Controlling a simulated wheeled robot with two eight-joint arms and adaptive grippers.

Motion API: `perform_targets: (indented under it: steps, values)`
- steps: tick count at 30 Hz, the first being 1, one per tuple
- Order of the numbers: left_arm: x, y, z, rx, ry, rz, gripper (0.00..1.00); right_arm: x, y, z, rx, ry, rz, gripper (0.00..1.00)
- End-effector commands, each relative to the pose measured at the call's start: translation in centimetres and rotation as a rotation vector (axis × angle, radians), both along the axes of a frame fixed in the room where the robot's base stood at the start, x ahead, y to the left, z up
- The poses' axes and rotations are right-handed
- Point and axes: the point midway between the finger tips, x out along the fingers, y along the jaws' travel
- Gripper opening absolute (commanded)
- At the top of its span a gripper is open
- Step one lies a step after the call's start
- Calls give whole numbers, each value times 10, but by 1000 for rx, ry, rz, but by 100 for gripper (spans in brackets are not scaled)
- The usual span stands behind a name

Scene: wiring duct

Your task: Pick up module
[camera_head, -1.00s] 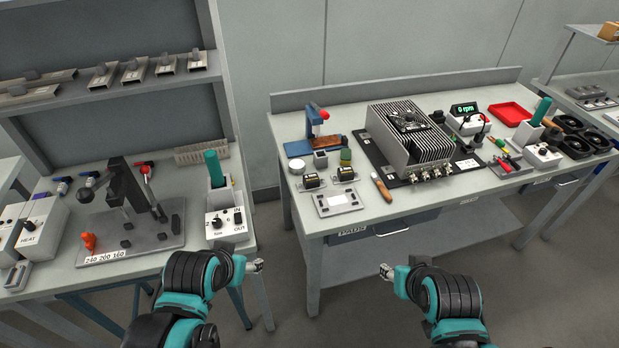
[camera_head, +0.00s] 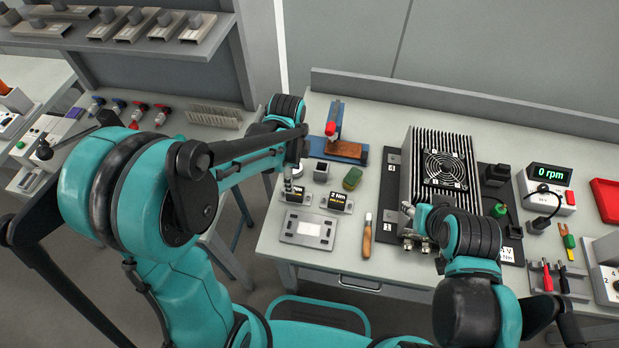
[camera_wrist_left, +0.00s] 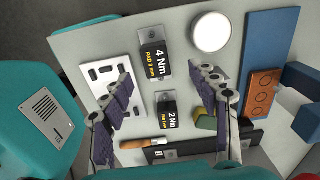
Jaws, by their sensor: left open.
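No part is marked plainly as the module. Two black blocks with yellow lettering sit on metal bases: the "2 Nm" block (camera_head: 341,203) (camera_wrist_left: 167,117) and the "4 Nm" block (camera_wrist_left: 155,60), which my left arm partly covers in the head view.
An orange-handled tool (camera_head: 367,236) lies right of the plate. A green-topped block (camera_head: 352,178) and a blue stand (camera_head: 336,135) are behind. The rpm display (camera_head: 549,173) stands at right. A round white pad (camera_wrist_left: 210,33) is near the 4 Nm block.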

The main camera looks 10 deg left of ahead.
Motion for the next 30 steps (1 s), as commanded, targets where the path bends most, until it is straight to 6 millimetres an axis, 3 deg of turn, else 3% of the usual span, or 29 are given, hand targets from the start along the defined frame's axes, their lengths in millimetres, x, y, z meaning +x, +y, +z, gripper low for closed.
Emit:
perform_targets:
  steps: [18,27,28,30]
  values:
    - [-7,-4,-76,1,8,-23,60,0,0,-30,0,0,0,42]
    - [-7,-4,-80,1,8,-22,60,0,0,-30,0,0,0,42]
    - [-7,-4,-80,1,8,-22,58,0,0,-30,0,0,0,42]
    - [-7,-4,-80,1,8,-22,39,0,0,-30,0,0,0,42]
